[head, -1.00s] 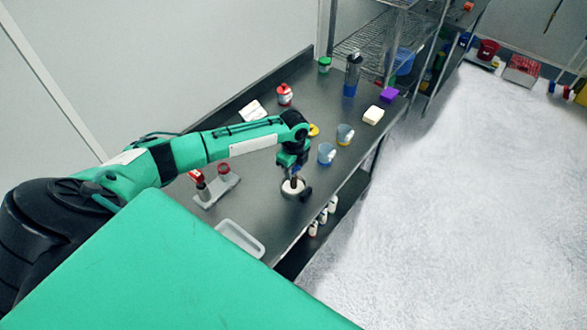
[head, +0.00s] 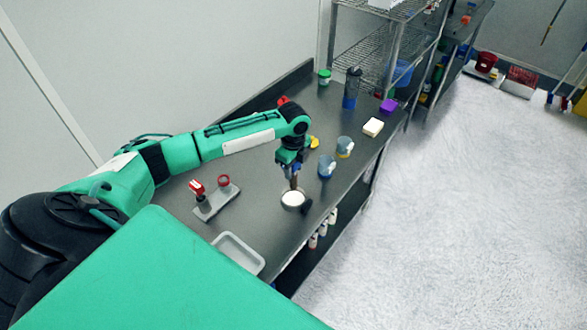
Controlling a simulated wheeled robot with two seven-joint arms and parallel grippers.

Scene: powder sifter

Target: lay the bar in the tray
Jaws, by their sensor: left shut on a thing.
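My left gripper (head: 294,175) is shut on a small, thin brownish thing, which I take to be the bar (head: 294,183). It points down just above a round dish of white powder (head: 292,198) with a black knob or handle at its right side. The bar is small and partly hidden by the gripper, so its full shape cannot be told. The tray (head: 237,257) is a shallow, light grey rectangle near the table's front left edge. It looks empty, and part of it lies close to my green body. My right gripper is not in view.
A grey stand with red-topped parts (head: 215,199) stands between the tray and my left arm. The table between dish and tray is clear.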

